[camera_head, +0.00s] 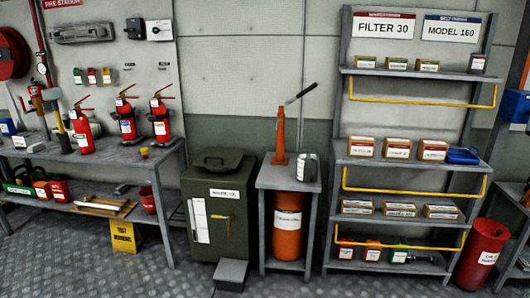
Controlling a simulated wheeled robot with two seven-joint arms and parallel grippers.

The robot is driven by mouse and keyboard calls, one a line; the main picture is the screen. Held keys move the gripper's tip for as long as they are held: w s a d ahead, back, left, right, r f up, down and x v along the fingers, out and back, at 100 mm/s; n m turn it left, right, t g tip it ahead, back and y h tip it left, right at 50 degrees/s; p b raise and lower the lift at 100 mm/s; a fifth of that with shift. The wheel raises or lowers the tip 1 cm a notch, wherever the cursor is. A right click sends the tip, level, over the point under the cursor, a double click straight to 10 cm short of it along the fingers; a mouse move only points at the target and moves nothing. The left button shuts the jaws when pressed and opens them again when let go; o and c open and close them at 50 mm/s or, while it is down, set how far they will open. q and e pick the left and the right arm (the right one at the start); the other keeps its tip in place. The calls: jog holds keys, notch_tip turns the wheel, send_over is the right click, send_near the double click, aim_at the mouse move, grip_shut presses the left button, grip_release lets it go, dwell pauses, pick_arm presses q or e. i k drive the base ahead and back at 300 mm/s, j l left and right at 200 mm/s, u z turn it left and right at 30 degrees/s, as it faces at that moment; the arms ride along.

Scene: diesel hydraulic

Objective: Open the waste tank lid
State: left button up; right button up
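A dark olive-green tank (222,228) stands on the floor between the left workbench and a small grey table. Its white front label is too small to read with certainty. Its lid (214,164) lies shut on top and has a dark raised handle. A white strip and a small yellow handle are on the front. A grey pedal-like block (231,274) sits on the floor at the tank's front. Neither of my grippers is in view.
The small table (289,178) holds an orange pump with a lever and a grey can; an orange drum (288,229) sits below. The workbench (110,154) with extinguishers stands left, near a yellow floor sign (126,237). Shelves (405,160) stand right. The front floor is mostly clear.

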aim_at(219, 153)
jog(key=i+u, duration=0.3)
jog(key=i, duration=0.45)
jog(key=i+l+u, duration=0.1)
jog(key=i+u, duration=0.2)
jog(key=i, duration=0.45)
jog(key=i+z, duration=0.2)
jog(key=i, duration=0.25)
jog(key=i+j+z, duration=0.25)
jog(key=i, duration=0.15)
jog(key=i+z, duration=0.2)
jog(key=i, duration=0.25)
jog(key=i+j+z, duration=0.2)
jog(key=i+j, duration=0.1)
jog(key=i, duration=0.1)
